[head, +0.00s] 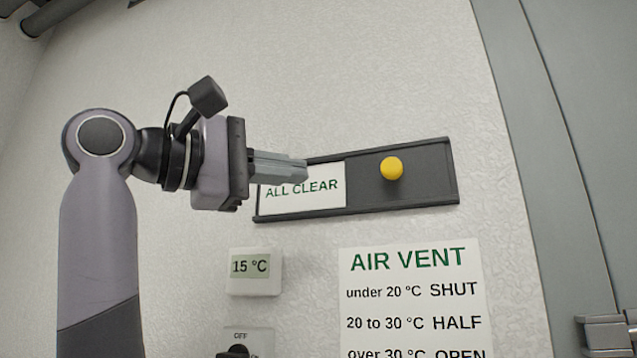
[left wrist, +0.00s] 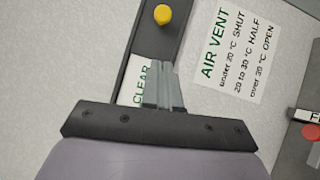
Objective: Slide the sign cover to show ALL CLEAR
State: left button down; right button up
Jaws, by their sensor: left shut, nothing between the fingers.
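The sign is a dark grey rail frame (head: 357,211) on the white wall. Its left part shows a white panel reading ALL CLEAR (head: 318,197). The dark sign cover (head: 425,180) with a round yellow knob (head: 392,168) covers the right part. My left gripper (head: 304,172) is shut and empty. Its fingertips are in front of the upper part of the ALL CLEAR panel, left of the knob and apart from it. In the left wrist view the knob (left wrist: 162,14) lies beyond the fingertips (left wrist: 162,64), and part of the panel's text is hidden. My right gripper is not in view.
Below the sign are a 15 °C display (head: 254,271), a dial switch marked OFF (head: 240,350) and an AIR VENT notice (head: 415,300). A grey door or panel edge (head: 545,150) stands at the right. The wall above the sign is clear.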

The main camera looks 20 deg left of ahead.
pick_arm(q)
jog(key=shift+v, duration=1.35)
jog(key=shift+r, duration=0.1)
